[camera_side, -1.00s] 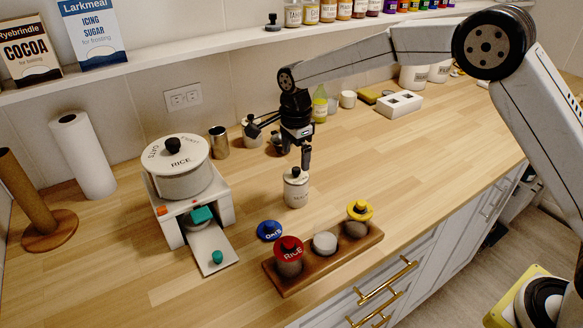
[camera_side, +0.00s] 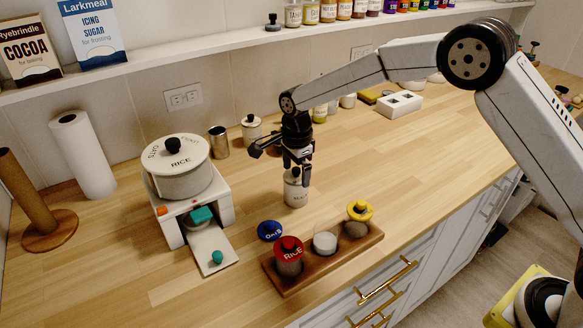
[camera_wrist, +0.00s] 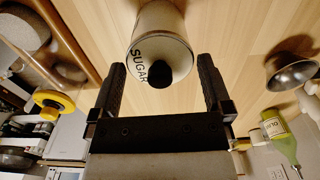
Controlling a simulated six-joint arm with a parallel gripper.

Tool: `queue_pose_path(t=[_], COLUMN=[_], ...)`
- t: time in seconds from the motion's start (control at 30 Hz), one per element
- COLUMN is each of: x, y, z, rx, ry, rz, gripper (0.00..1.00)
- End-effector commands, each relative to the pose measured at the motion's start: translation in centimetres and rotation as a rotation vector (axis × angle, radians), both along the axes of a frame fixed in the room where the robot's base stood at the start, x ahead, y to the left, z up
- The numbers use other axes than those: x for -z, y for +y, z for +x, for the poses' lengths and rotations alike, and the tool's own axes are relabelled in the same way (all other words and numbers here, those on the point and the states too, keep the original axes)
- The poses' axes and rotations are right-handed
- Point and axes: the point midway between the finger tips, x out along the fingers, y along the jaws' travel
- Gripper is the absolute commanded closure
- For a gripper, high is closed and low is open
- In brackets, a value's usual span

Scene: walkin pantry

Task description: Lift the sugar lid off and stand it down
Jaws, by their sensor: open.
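The sugar canister (camera_side: 296,194) is white and stands upright on the wooden counter. In the wrist view its white lid (camera_wrist: 160,51), marked SUGAR, is on it, with a black knob (camera_wrist: 158,74). In the side view my gripper hides the lid and knob. My gripper (camera_side: 299,175) is pointing down, close over the canister's top. In the wrist view its two black fingers are spread, one on each side of the knob, with gaps between. The fingers hold nothing.
A wooden rack (camera_side: 327,267) with small jars stands in front, with a blue lid (camera_side: 270,230) behind its left end. A white dispenser (camera_side: 225,211) with a big RICE pot stands left. A metal cup (camera_side: 219,142) and another canister (camera_side: 251,131) are behind.

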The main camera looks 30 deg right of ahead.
Motion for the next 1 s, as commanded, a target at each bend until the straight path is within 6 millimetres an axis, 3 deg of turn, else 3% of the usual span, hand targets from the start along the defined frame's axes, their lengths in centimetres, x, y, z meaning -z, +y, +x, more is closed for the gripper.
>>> queue_pose_path(t=[0.03,0.23,0.67,1.0], x=[0.0,0.0,-0.7,-3.9], y=[0.0,0.0,0.0,-0.1], z=[0.0,0.0,0.1,-0.6], rx=[0.000,0.000,0.000,0.000], ry=[0.000,-0.001,-0.002,0.000], rz=[0.000,0.000,0.001,0.000], gripper=[0.03,0.65,0.65,0.65])
